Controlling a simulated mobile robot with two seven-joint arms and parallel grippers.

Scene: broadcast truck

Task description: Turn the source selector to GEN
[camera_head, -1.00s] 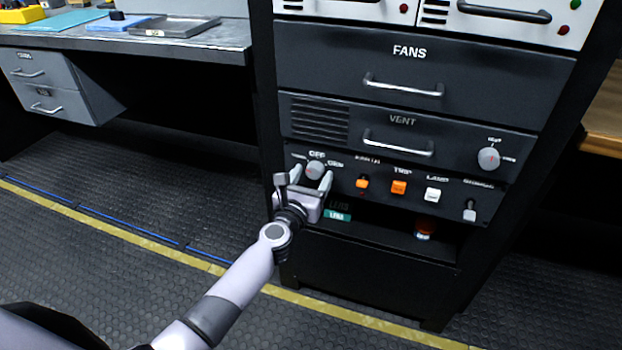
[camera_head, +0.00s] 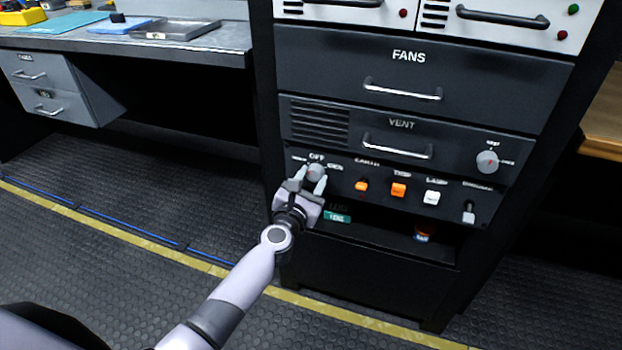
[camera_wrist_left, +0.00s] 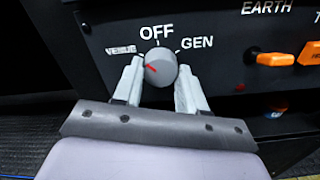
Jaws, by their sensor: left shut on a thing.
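The source selector is a round grey knob (camera_head: 315,172) at the left of the lower black panel. It also shows in the left wrist view (camera_wrist_left: 161,72), with OFF above it, GEN to its right and VENUE to its left. Its red pointer mark slants up and left, toward VENUE. My left gripper (camera_head: 309,179) has one finger on each side of the knob and is shut on it; both fingers also show in the left wrist view (camera_wrist_left: 159,79). My right gripper is not in view.
Right of the knob are an orange EARTH switch (camera_head: 361,186), an orange button (camera_head: 398,190), a white button (camera_head: 432,197) and a toggle (camera_head: 469,212). The VENT drawer handle (camera_head: 398,147) juts out above. An open shelf with an orange-topped item (camera_head: 423,231) lies below.

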